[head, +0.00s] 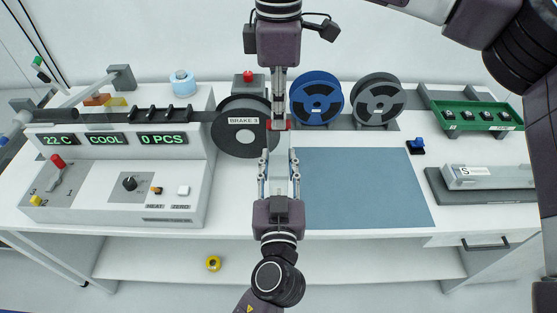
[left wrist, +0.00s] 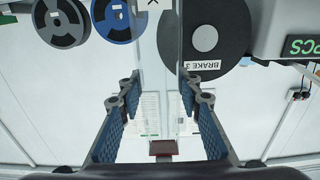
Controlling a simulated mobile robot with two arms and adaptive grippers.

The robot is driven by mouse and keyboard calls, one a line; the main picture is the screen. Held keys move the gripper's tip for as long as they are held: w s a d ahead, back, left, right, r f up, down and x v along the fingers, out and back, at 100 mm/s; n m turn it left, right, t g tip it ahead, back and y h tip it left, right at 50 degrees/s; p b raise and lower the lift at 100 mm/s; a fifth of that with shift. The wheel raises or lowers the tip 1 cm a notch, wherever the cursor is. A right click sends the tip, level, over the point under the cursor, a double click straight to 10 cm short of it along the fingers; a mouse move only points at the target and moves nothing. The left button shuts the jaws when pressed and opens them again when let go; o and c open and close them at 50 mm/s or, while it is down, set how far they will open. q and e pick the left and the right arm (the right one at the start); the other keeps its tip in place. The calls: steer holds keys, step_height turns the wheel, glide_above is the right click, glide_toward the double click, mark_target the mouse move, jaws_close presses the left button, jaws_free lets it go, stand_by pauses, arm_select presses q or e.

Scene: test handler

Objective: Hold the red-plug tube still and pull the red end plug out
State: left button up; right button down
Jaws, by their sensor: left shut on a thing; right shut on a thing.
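The pale tube (head: 280,160) stands lengthwise in the middle of the head view, in front of the black BRAKE 3 reel. My left gripper (head: 279,165) comes up from below and is shut on the tube, one finger on each side. The red end plug (head: 288,125) shows at the tube's far end, partly covered by my right gripper (head: 279,118), which reaches down from above and is shut on it. In the left wrist view, my left fingers (left wrist: 158,90) flank the clear tube. A dark red block (left wrist: 163,148) shows near the palm there; I cannot tell what it is.
The BRAKE 3 reel (head: 237,140) is close behind the grippers. A blue reel (head: 316,88) and a grey reel (head: 378,90) stand to the right. The blue-grey mat (head: 360,190) is clear. A control box (head: 120,190) is at left, a green tray (head: 475,103) at right.

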steer(key=shift+r, duration=0.75)
stand_by(1.2)
arm_select(q)
steer(key=shift+f, duration=0.1)
arm_select(e)
steer(key=shift+r, duration=0.55)
arm_select(q)
steer(key=o, duration=1.2)
steer(key=shift+s, duration=0.1)
steer(key=shift+s, duration=5.9)
steer(key=shift+s, duration=0.1)
arm_select(e)
steer(key=shift+f, duration=0.1)
